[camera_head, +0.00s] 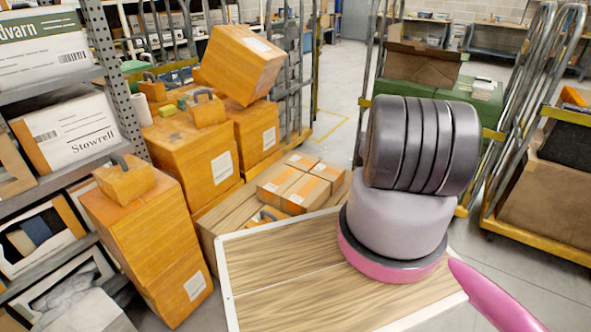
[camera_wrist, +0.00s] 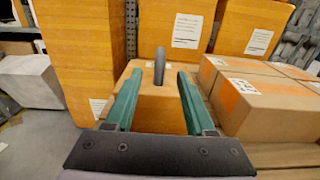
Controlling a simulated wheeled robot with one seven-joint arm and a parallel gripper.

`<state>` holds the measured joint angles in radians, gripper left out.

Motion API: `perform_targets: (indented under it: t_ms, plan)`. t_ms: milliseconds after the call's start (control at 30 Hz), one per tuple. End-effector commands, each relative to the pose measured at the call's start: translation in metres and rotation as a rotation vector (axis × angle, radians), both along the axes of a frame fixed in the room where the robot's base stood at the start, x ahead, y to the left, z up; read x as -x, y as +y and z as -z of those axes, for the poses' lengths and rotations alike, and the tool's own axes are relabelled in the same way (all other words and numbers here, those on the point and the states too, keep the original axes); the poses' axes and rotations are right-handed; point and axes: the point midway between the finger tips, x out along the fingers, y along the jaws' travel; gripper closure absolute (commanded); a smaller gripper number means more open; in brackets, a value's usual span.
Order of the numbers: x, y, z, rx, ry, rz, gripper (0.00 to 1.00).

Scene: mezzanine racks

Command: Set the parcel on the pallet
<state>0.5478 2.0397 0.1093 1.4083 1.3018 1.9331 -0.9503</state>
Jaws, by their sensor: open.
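The parcel, a small orange box with a grey upright handle (camera_wrist: 160,66), sits ahead of my gripper (camera_wrist: 160,74) in the wrist view. My gripper is open. Its two green fingers lie left and right of the handle, with gaps on both sides. In the head view the parcel (camera_head: 268,214) shows just beyond a wood-grain panel, which hides its lower part. The pallet, a low slatted wooden platform (camera_head: 226,214), carries cardboard boxes (camera_head: 300,184) beside the parcel. I cannot tell what the parcel rests on. My gripper is hidden in the head view.
Tall orange box stacks (camera_head: 145,235) stand left of the pallet, with more behind it, one box (camera_head: 242,62) tilted on top. A metal shelf (camera_head: 60,185) lines the left. The wood-grain panel (camera_head: 285,280) fills the front. Roll cages stand right (camera_head: 545,190); open floor lies behind.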

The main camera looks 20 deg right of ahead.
Motion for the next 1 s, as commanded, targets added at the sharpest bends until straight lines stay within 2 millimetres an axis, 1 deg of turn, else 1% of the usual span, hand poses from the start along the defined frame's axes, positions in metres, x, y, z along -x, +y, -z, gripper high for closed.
perform_targets:
  t_ms: [133, 200, 267, 367, 467, 500, 567, 600, 667, 700, 767, 800, 833, 867, 900, 967, 1000]
  plan:
    - [0.0, 0.0, -0.001, 0.001, -0.001, -0.001, 0.45]
    - [-0.005, -0.001, -0.006, 0.004, -0.008, -0.013, 0.45]
    - [-0.014, -0.002, -0.017, 0.011, -0.02, -0.04, 0.45]
    - [-0.039, -0.003, -0.053, 0.038, -0.057, -0.122, 0.45]
    - [-0.066, -0.002, -0.104, 0.08, -0.101, -0.242, 0.45]
    - [-0.075, 0.0, -0.126, 0.1, -0.119, -0.293, 0.45]
    - [-0.087, 0.003, -0.158, 0.134, -0.143, -0.368, 0.45]
    - [-0.093, 0.006, -0.18, 0.157, -0.158, -0.417, 0.45]
    - [-0.1, 0.01, -0.212, 0.196, -0.179, -0.489, 0.45]
    - [-0.104, 0.013, -0.234, 0.223, -0.193, -0.536, 0.45]
    - [-0.107, 0.018, -0.266, 0.269, -0.212, -0.604, 0.45]
    - [-0.108, 0.021, -0.286, 0.299, -0.224, -0.648, 0.45]
    - [-0.109, 0.023, -0.302, 0.326, -0.234, -0.68, 0.45]
    - [-0.108, 0.026, -0.317, 0.35, -0.241, -0.712, 0.45]
    - [-0.107, 0.029, -0.338, 0.386, -0.254, -0.753, 0.45]
    - [-0.104, 0.034, -0.367, 0.441, -0.271, -0.813, 0.45]
    - [-0.1, 0.037, -0.386, 0.478, -0.28, -0.85, 0.45]
